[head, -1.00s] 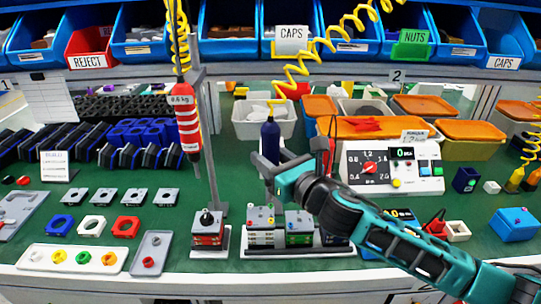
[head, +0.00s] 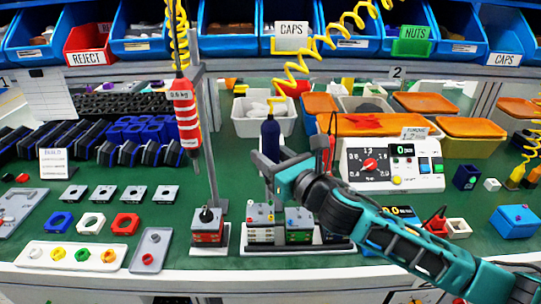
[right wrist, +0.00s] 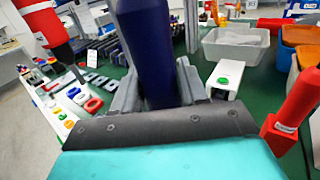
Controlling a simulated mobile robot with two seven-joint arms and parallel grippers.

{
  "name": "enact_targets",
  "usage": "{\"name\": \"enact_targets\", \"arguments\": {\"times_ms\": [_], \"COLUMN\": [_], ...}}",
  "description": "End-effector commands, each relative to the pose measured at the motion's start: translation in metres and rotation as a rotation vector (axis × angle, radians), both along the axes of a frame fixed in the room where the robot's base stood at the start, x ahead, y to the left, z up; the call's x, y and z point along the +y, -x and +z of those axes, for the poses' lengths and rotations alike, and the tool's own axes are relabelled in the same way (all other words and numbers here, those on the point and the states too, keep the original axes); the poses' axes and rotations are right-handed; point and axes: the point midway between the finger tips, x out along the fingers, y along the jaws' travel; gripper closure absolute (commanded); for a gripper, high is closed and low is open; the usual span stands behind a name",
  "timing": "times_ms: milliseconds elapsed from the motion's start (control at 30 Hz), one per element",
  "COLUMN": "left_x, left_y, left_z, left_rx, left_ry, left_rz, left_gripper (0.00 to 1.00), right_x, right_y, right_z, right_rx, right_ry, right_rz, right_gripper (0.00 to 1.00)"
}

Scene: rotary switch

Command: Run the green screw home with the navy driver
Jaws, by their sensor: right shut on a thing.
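The navy driver (head: 270,135) stands upright over the middle switch blocks, with its yellow coiled cord above it. My right gripper (head: 269,164) is shut on the driver; in the right wrist view the navy handle (right wrist: 148,45) stands between the fingers (right wrist: 155,95). A grey-topped switch block (head: 262,213) with small coloured spots on top sits below the gripper. I cannot tell which spot is the green screw, and the driver's tip is not clear. My left gripper is not in view.
A second switch block (head: 299,220) stands close on the right, and a red-and-black one (head: 208,226) on the left by a post. A red-striped hanging tool (head: 185,115) is left of the driver. A torque panel (head: 392,163) stands at right.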

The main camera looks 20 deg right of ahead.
Motion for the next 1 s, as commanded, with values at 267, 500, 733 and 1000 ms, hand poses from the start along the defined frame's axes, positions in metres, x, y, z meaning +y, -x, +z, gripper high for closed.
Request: {"name": "enact_targets", "arguments": {"times_ms": [267, 500, 733, 1000], "left_x": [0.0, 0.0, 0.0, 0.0], "left_y": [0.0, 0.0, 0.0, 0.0], "left_z": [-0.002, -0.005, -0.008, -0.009], "left_rx": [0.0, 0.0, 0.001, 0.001], "left_ry": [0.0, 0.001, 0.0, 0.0], "left_rz": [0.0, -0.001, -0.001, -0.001], "left_gripper": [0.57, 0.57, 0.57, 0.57], "right_x": [0.0, 0.0, 0.0, 0.0], "right_y": [0.0, 0.0, 0.0, 0.0], "right_z": [0.0, -0.005, -0.01, -0.011], "right_rx": [-0.004, -0.003, -0.003, -0.003], "right_ry": [0.0, -0.001, -0.001, 0.0], "right_rz": [0.0, 0.001, 0.001, 0.0], "right_gripper": [1.0, 1.0, 1.0, 1.0]}}
